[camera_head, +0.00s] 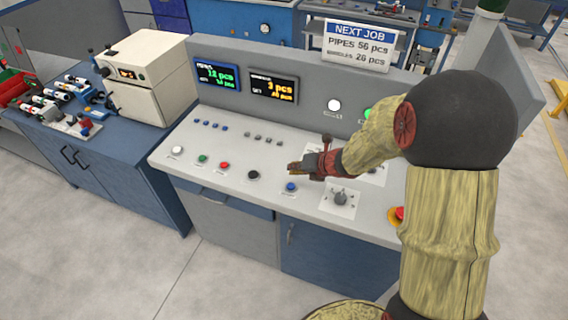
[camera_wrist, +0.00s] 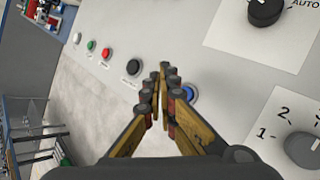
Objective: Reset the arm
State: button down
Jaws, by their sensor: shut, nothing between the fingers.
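My gripper (camera_head: 296,168) is at the end of my arm, over the control panel (camera_head: 222,146) in the head view. In the wrist view my gripper (camera_wrist: 160,80) has its fingertips together with nothing between them. The fingertips are close to a blue button (camera_head: 291,187), which shows partly behind the right finger in the wrist view (camera_wrist: 190,93). I cannot tell whether they touch the panel. My arm bends down from the right side of the head view.
The panel carries a black button (camera_head: 253,175), a red button (camera_head: 224,166), a rotary knob (camera_head: 341,198) and a red stop button (camera_head: 397,214). Two displays (camera_head: 217,75) and a "NEXT JOB" sign (camera_head: 357,46) stand behind. A bench with a cream machine (camera_head: 145,78) is at the left.

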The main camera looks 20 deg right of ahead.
jog(key=shift+a+n, duration=0.1)
jog(key=shift+n, duration=0.4)
jog(key=shift+s+a+n, duration=0.2)
jog(key=shift+a+n, duration=0.1)
jog(key=shift+n, duration=0.6)
jog(key=s+a+n, duration=0.1)
jog(key=n, duration=0.1)
jog(key=s+n+g+y, duration=0.1)
jog(key=s+n, duration=0.1)
jog(key=s+a+f+n, duration=0.1)
jog(key=n, duration=0.1)
jog(key=shift+s+a+g, duration=0.15)
jog(key=shift+a+g, duration=0.15)
jog(key=shift+g, duration=0.1)
jog(key=s+r+n+g+h, duration=0.15)
jog(key=s+r+n, duration=0.35)
jog(key=s+n, duration=0.5)
jog(key=s+r+n+g+h, duration=0.1)
jog(key=s+r+n+g, duration=0.2)
jog(key=s+r+n, duration=0.7)
jog(key=s+d+r+n+t+h+b, duration=0.1)
jog(key=s+d+r+n+t+h, duration=0.1)
jog(key=n, duration=0.8)
jog(key=shift+s+d+r+t+h, duration=0.3)
jog(key=shift+s+r+t+h, duration=0.45)
jog(key=shift+s+r, duration=1.3)
